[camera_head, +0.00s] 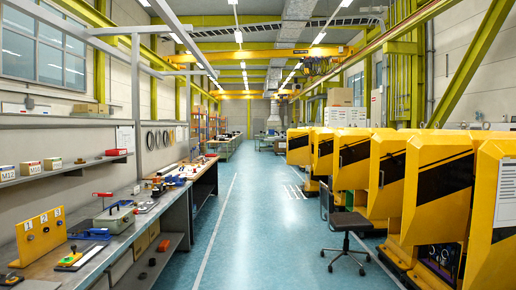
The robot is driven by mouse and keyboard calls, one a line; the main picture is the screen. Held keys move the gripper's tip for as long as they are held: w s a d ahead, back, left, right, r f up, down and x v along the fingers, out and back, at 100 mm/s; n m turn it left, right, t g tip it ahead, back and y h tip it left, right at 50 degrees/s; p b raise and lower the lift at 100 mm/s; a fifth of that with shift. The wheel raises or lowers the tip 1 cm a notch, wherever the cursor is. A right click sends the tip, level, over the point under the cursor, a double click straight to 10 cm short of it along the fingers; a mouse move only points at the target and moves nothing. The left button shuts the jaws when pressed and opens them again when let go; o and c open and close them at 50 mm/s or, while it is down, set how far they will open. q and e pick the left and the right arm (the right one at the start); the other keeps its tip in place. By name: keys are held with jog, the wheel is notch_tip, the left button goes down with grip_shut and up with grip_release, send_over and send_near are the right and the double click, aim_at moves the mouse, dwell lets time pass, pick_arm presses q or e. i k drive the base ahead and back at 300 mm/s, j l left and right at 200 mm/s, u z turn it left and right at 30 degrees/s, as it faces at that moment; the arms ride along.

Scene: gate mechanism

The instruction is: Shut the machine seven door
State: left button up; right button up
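A row of several yellow machines (480,238) runs along the right side, receding into the hall. Their yellow doors with slanted black panels (438,178) jut out toward the aisle. Below the near door, a dark recess with round parts (440,262) shows. A vertical handle (381,180) is visible on a door farther back. I cannot read a number on any machine, so I cannot tell which is machine seven. The nearest machine, at the right edge, carries a white sheet (505,195) and is cut off. Neither of my grippers is in view.
An office chair (347,222) stands in the aisle before the machines. A long workbench (120,243) with tools and a green-grey box (115,217) lines the left. The blue floor (252,215) between them is clear. Cardboard boxes (340,97) sit above the far machines.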

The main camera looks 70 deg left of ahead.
aim_at(298, 153)
jog(key=j+u, duration=0.1)
jog(key=u, duration=2.05)
jog(key=i+u, duration=0.15)
jog(key=i, duration=10.9)
